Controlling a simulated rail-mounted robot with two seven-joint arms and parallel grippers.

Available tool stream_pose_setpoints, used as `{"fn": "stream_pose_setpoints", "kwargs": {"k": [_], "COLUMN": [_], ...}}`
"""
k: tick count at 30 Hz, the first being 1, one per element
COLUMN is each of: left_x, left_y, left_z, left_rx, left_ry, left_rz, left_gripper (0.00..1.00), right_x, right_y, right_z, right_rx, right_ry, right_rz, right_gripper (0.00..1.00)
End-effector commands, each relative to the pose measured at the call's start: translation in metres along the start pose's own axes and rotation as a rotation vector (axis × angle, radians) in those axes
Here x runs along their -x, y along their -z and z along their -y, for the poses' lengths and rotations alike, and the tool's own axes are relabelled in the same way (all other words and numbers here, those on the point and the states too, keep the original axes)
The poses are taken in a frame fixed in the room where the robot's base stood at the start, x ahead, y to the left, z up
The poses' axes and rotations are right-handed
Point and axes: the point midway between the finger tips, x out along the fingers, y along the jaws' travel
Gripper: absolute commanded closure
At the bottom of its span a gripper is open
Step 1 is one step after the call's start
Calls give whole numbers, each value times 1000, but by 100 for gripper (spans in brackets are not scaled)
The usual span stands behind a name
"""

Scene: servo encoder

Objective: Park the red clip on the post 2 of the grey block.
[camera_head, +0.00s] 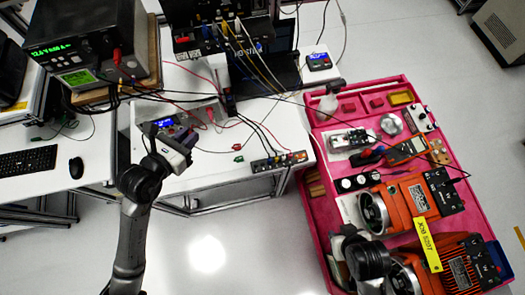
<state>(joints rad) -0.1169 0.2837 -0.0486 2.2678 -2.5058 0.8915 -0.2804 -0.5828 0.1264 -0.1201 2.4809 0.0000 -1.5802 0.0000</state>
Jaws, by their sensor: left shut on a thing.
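My left gripper (184,141) is over the left part of the white bench, just in front of a small meter with a blue display. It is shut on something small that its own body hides. A small red piece (237,147), possibly a red clip, lies on the bench to its right, with a green clip (238,158) just below. A low grey block (279,161) with several coloured posts stands at the bench's front right edge; the post numbers are too small to read. My right arm is over the pink cart; its fingertips cannot be made out.
The blue-display meter (168,123) and loose red and black leads lie around the left gripper. A power supply (85,45) stands at upper left. The pink cart (317,232) on the right carries orange motors (398,202) and a multimeter (407,149). Bare bench lies left of the block.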

Motion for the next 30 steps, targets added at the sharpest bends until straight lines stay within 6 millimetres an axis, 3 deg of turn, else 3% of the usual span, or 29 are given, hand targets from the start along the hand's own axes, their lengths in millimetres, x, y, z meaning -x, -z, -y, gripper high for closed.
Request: {"fn": "stream_pose_setpoints", "kwargs": {"k": [1,6,17,23,30], "left_x": [6,12,14,6,-15], "left_y": [-16,-28,-30,-10,38], "left_z": [0,1,1,0,-5], "left_rx": [2,2,1,0,-5], "left_ry": [-1,-6,-9,-9,-5], "left_rz": [-1,-1,-2,-1,-1], "left_gripper": [100,100,100,100,100], "right_x": [20,41,48,25,-36], "right_y": [7,14,17,10,-10], "right_z": [-1,-1,1,2,3], "right_rx": [-1,-4,-10,-9,-6], "right_ry": [0,2,7,7,5], "right_rz": [-1,-2,-3,-4,-3], "right_gripper": [57,57,57,57,57]}}
